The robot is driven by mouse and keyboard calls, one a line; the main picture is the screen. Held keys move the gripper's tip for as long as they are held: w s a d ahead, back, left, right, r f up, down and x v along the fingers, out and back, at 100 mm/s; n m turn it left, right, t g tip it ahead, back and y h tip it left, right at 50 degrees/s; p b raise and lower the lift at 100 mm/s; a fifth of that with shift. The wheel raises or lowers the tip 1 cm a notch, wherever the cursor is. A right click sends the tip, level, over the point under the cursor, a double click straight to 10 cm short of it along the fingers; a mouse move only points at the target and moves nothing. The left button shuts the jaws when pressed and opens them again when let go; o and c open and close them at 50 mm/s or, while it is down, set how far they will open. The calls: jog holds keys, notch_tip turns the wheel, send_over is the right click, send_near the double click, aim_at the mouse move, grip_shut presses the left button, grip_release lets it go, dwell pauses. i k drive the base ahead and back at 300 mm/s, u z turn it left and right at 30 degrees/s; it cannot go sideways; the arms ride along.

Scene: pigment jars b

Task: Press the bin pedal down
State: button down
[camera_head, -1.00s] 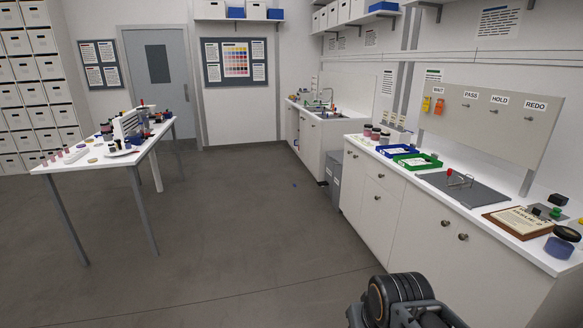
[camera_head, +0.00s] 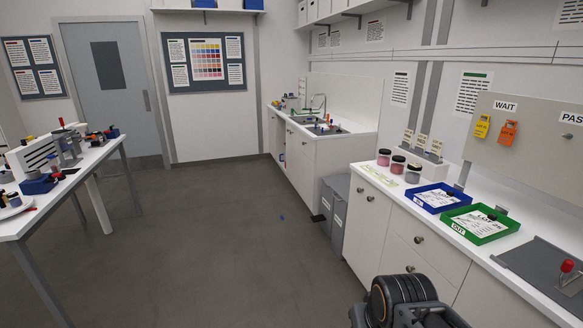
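A grey bin (camera_head: 338,222) stands on the floor in the gap between the near counter and the sink counter. A small dark piece (camera_head: 318,218) sticks out low at its left front and looks like the pedal. It is too small to tell whether it is up or pressed. A dark part of my own arm shows at the bottom edge, right of centre, well short of the bin. My gripper's fingers are not in view.
The near counter (camera_head: 376,205) runs along the right, with a blue tray (camera_head: 416,203), a green tray (camera_head: 455,235) and several jars. A white table (camera_head: 30,215) stands at the left.

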aim_at(321, 217)
jog(key=u, duration=0.05)
jog(key=i, duration=4.75)
jog(key=u, duration=0.15)
